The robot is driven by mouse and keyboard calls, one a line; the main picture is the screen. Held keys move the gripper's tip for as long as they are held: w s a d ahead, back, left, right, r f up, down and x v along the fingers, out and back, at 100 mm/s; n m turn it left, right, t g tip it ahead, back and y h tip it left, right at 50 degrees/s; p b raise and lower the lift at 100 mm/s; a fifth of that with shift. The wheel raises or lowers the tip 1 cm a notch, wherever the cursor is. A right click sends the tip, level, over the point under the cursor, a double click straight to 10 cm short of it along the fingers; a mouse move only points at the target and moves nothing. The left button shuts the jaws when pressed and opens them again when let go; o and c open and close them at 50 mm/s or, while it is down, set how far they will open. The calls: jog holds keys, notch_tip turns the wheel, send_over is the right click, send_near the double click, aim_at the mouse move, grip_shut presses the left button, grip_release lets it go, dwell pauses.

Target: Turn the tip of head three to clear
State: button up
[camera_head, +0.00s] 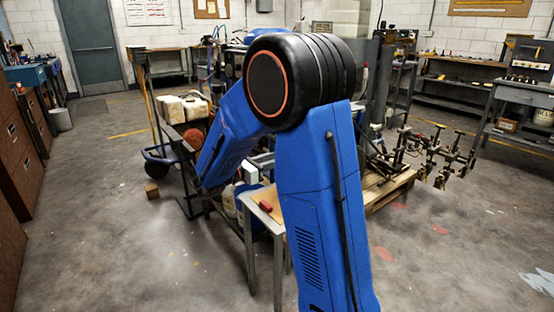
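A row of several dark spray heads with brass-coloured parts (440,155) sticks out at the right, beyond my blue arm. The heads are small in this view. I cannot tell which is head three or which way its tip is turned. The line striper they seem to belong to is largely hidden behind my arm. My gripper is not visible.
A small table (262,222) with a red object (266,206) stands beside my arm. A wooden block (152,190) sits on the floor. A grey workbench (518,94) stands at right. Floor at front right is clear.

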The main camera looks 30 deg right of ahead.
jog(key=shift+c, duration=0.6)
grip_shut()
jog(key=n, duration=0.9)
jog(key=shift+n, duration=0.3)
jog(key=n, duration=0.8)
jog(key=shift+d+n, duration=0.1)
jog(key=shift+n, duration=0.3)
